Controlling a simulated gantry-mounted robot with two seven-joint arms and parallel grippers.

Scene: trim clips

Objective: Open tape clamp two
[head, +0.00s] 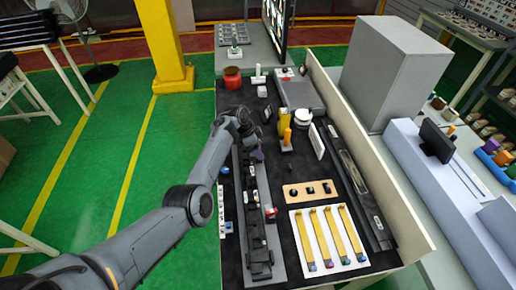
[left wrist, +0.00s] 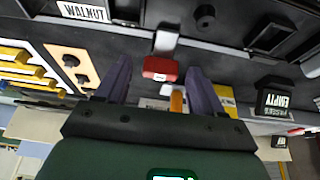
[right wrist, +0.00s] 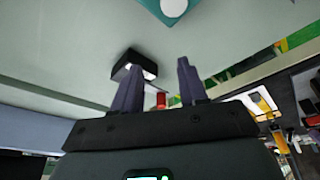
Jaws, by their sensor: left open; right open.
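In the head view a long dark fixture (head: 262,240) with several small clamps and blocks lies along the left side of the black bench top. My left gripper (head: 250,132) is over its far end. In the left wrist view my left gripper (left wrist: 155,78) is open. A red block (left wrist: 160,68) with a small white label sits between its fingertips, apart from both; a white tab (left wrist: 166,45) lies just beyond it. I cannot read which clamp this is. My right gripper (right wrist: 158,80) is open and empty in the right wrist view, and outside the head view.
A white tray (head: 328,264) with yellow strips and a tan board (head: 311,192) with dark knobs lie right of the fixture. The left wrist view shows a WALNUT label (left wrist: 82,12) and a black EMPTY block (left wrist: 274,98). A cream wall (head: 370,150) edges the bench.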

